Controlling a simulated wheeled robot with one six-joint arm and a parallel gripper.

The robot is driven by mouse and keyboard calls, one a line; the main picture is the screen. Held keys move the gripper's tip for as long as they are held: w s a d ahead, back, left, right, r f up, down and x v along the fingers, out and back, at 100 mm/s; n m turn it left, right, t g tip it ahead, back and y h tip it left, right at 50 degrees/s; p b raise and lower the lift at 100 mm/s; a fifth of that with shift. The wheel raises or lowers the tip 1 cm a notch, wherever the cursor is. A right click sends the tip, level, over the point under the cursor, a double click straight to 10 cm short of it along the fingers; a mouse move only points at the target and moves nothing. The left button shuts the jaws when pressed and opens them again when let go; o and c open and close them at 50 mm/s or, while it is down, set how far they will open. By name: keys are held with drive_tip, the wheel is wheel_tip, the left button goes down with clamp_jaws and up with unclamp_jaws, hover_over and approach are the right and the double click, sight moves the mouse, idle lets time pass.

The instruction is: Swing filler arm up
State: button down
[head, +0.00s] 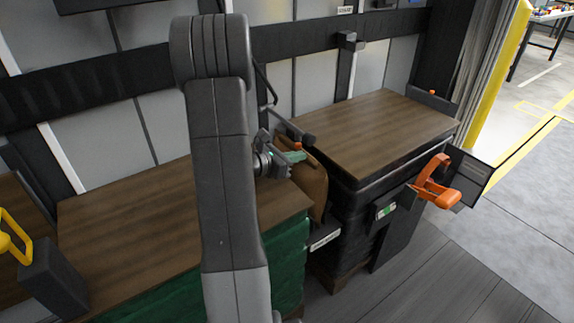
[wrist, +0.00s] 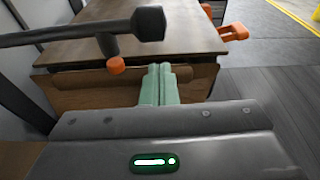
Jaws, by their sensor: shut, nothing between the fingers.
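The filler arm appears to be the dark bar (wrist: 85,32) with a thick rounded end, crossing the upper left of the wrist view. A short stem with an orange tip (wrist: 116,65) hangs below it. In the head view its dark end (head: 308,139) shows beside my gripper (head: 296,157). My gripper's pale green fingers (wrist: 158,84) are shut and empty. They lie to the right of and below the bar's end, apparently apart from it. A brown bag (head: 314,187) stands below the fingers, between two loads. My own arm hides part of the head view.
Wood-topped loads stand on both sides, a green-sided one (head: 284,262) left and a black-wrapped one (head: 385,135) right. An orange handle (head: 436,184) juts out at the right load's front. A yellow handle (head: 14,238) is far left. Grey floor (head: 510,245) at right is clear.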

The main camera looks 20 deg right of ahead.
drive_tip(key=shift+w+d+r, duration=0.1)
drive_tip(key=shift+d+r, duration=0.25)
drive_tip(key=shift+r, duration=0.4)
drive_tip(key=shift+r, duration=0.1)
drive_tip(key=w+a+r+n+g+h+p, duration=0.1)
drive_tip(key=w+r+n+p, duration=0.15)
drive_tip(key=r+p, duration=0.65)
drive_tip(key=w+r+n+g+p, duration=0.1)
drive_tip(key=r+n+p, duration=0.3)
drive_tip(key=r+p, duration=0.5)
drive_tip(key=w+a+r+n+p, duration=0.1)
drive_tip(key=w+a+r+p, duration=0.1)
drive_tip(key=w+p, duration=0.3)
drive_tip(key=w+a+r+n+p, duration=0.1)
drive_tip(key=w+a+r+p, duration=0.1)
drive_tip(key=w+r+p, duration=0.3)
drive_tip(key=shift+w+a+g+h+p, duration=0.35)
drive_tip(key=shift+w+p, duration=0.2)
drive_tip(key=shift+w, duration=0.55)
drive_tip(key=shift+s+d+n, duration=0.1)
drive_tip(key=shift+n, duration=0.15)
